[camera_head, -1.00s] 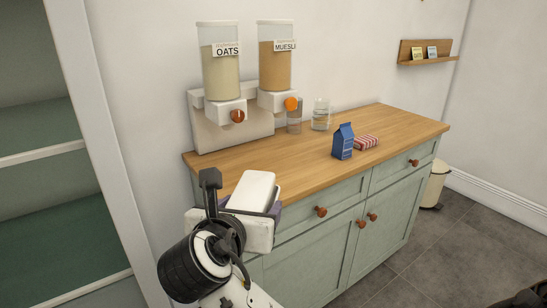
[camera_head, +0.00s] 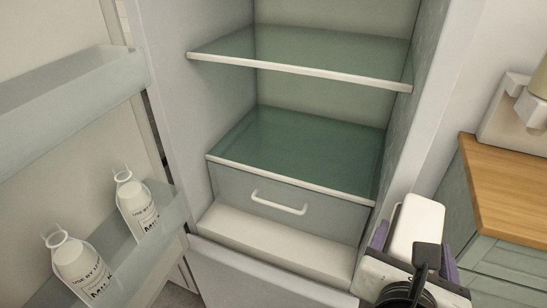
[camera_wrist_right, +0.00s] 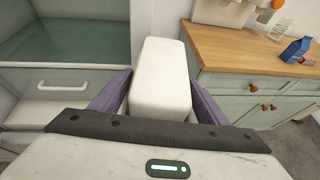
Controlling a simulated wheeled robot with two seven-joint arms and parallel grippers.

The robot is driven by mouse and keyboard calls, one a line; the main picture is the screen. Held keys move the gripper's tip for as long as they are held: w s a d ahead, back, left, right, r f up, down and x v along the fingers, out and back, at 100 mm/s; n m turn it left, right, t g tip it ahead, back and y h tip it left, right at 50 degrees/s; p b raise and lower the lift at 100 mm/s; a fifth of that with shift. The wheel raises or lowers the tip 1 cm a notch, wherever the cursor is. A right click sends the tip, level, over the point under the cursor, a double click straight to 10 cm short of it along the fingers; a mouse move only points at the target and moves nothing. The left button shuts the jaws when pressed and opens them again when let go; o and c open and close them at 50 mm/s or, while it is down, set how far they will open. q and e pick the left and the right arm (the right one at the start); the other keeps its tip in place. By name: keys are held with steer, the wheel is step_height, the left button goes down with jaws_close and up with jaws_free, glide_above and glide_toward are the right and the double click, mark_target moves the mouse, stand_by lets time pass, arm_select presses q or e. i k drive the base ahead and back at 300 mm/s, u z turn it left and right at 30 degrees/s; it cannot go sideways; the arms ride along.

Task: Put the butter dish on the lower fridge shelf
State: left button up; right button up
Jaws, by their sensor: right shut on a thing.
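The white butter dish (camera_head: 416,226) is in my right gripper (camera_head: 407,240) at the lower right of the head view. In the right wrist view the dish (camera_wrist_right: 161,75) sits between the two purple finger pads, and the gripper is shut on it. It is held in front of the open fridge, to the right of the shelves. The lower fridge shelf (camera_head: 300,148) is green glass with a white front edge, and it is empty. My left gripper is not in view.
An upper glass shelf (camera_head: 310,52) is above it, also empty. A drawer (camera_head: 285,196) with a white handle is below. The open door at left holds milk bottles (camera_head: 137,206) in a rack. A wooden-topped cabinet (camera_head: 510,185) stands at right.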

mark_target(313, 160)
steer(key=u, duration=1.5)
steer(key=k, duration=1.05)
steer(key=z, duration=0.45)
steer(key=i, duration=1.55)
